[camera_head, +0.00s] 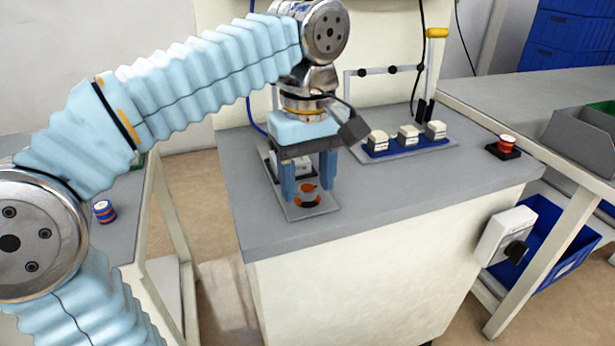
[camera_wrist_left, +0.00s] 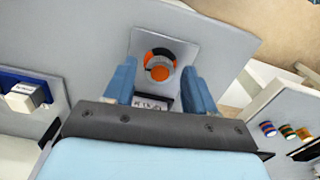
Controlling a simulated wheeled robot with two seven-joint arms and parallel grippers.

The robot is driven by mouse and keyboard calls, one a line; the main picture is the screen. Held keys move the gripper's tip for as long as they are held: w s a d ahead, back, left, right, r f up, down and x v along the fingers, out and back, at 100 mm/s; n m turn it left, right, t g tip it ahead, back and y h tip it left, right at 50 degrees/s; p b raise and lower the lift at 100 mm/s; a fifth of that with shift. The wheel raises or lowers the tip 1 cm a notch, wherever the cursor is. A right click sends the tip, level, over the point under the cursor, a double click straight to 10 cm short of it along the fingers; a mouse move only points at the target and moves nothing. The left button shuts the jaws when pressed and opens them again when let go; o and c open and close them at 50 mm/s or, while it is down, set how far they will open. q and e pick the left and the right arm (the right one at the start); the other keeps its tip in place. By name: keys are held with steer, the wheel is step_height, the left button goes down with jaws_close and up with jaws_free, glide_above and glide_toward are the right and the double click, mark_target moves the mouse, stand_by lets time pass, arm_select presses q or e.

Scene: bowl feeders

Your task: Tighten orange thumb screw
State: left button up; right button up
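The orange thumb screw (camera_head: 307,188) stands on a light square plate (camera_head: 322,208) near the front left of the grey worktop. It has a dark and orange ring around its base. My left gripper (camera_head: 309,191) points down over the plate, its two blue fingers spread on either side of the screw. In the left wrist view the screw (camera_wrist_left: 160,73) shows between and beyond the open fingertips (camera_wrist_left: 160,85), with a gap on both sides. I cannot tell how high the fingertips are above the plate. My right gripper is not in view.
A blue tray with several white blocks (camera_head: 408,142) lies at the back of the worktop (camera_head: 400,195). A red spool on a black base (camera_head: 506,146) is at the right. The worktop's front middle is clear.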

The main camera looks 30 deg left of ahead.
arm_select(q)
steer(key=c, duration=0.9)
steer(key=shift+r+m+p, duration=0.1)
steer(key=shift+m+p, duration=0.2)
steer(key=m+p, duration=0.1)
steer(key=m, duration=0.1)
steer(key=shift+m+p, duration=0.35)
steer(key=shift+m, duration=0.05)
steer(key=m+p, duration=0.2)
steer(key=m, duration=0.2)
steer(key=shift+m, duration=0.3)
steer(key=m+p, duration=0.2)
steer(key=m, duration=0.2)
steer(key=shift+m+p, duration=0.5)
steer(key=shift+m, duration=1.6)
